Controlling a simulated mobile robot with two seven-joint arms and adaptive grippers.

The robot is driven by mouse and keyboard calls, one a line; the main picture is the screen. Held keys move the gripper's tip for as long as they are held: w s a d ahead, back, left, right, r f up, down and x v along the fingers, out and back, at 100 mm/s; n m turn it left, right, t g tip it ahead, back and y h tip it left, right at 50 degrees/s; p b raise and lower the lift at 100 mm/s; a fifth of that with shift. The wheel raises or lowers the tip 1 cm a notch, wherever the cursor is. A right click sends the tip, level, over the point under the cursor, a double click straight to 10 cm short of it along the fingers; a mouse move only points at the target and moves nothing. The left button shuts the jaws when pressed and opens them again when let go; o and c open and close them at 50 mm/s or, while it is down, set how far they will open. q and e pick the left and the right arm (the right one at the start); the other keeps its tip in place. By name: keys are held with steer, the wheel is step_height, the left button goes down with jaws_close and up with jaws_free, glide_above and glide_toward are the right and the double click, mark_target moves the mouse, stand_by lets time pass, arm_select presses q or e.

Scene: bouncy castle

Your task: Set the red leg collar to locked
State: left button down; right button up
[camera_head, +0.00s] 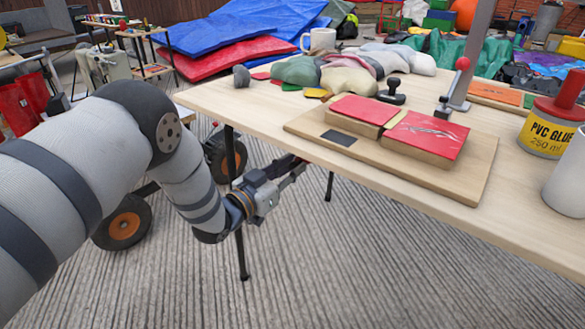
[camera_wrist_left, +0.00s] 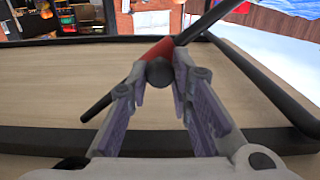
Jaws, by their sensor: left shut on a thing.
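In the left wrist view the red leg collar (camera_wrist_left: 164,46) shows as a short red band on a dark, slanting table leg (camera_wrist_left: 205,22), under the table. A dark round knob (camera_wrist_left: 158,72) sits in front of it, between the fingertips of my left gripper (camera_wrist_left: 160,84). The fingers are closed in on the knob and hide part of the collar. In the head view my left gripper (camera_head: 292,172) reaches under the table's near edge; the collar is not visible there. I cannot tell the collar's lock setting. My right gripper is not in view.
The folding table (camera_head: 235,105) carries a wooden board with red pads (camera_head: 425,135), a PVC glue can (camera_head: 553,115) and fabric pieces. Thin dark legs (camera_head: 241,252) stand below it. In the wrist view a dark frame (camera_wrist_left: 270,138) borders the wooden underside.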

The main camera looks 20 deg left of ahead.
arm_select(q)
steer(key=w+a+f+b, duration=0.1)
steer(key=a+f+b, duration=0.2)
steer(key=a+f, duration=0.1)
steer(key=shift+w+a+f, duration=0.15)
steer(key=shift+w+a, duration=0.2)
steer(key=shift+a, duration=0.1)
steer(key=c, duration=1.4)
jaws_free()
steer(key=shift+a+f, duration=0.1)
steer(key=v, duration=1.2)
